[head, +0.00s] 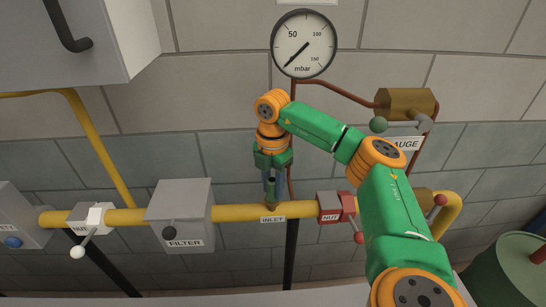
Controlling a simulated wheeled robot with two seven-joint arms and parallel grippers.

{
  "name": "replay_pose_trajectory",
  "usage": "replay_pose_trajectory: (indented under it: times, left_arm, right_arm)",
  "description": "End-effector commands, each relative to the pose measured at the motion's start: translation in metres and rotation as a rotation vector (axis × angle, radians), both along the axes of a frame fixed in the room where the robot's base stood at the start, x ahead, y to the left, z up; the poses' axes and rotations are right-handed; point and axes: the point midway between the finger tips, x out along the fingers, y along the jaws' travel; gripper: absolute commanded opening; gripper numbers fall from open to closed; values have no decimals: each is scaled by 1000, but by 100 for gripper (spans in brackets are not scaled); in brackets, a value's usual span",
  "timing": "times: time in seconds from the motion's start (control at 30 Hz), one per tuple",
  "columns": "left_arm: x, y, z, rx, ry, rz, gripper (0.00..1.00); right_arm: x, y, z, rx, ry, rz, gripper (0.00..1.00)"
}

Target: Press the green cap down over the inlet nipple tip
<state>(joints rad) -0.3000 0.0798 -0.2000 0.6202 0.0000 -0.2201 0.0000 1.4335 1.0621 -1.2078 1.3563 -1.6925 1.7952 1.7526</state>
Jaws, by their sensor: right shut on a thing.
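My right gripper (270,184) points down from the end of my green and orange arm, above the yellow pipe (240,213). It is shut on the green cap (271,187), a small dark green piece between the fingers and mostly covered by them. The inlet nipple (271,203) is just below the cap, on top of the pipe over the INLET label (272,219). The nipple tip is hidden, and I cannot tell whether the cap touches it. My left gripper is not in view.
A grey FILTER box (180,215) stands left of the inlet; a red NUT fitting (336,206) is right of it. A round gauge (304,44) hangs above, with a brown tube running to a brass block (405,103). A green drum (510,270) is lower right.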

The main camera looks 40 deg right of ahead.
Motion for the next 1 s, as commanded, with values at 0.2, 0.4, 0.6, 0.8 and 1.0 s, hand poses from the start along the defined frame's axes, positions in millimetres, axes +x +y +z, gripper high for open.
replay_pose_trajectory:
  times: [0.2,0.4,0.6,0.8,1.0]
  left_arm:
    - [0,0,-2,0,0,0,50]
    - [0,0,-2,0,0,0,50]
    - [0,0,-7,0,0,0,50]
    - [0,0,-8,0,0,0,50]
    - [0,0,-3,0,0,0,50]
  right_arm:
    - [0,0,-2,0,0,0,64]
    - [0,0,-2,0,0,0,69]
    - [1,1,9,0,-5,1,69]
    - [1,0,56,0,-4,0,69]
    - [0,0,70,0,-1,0,69]
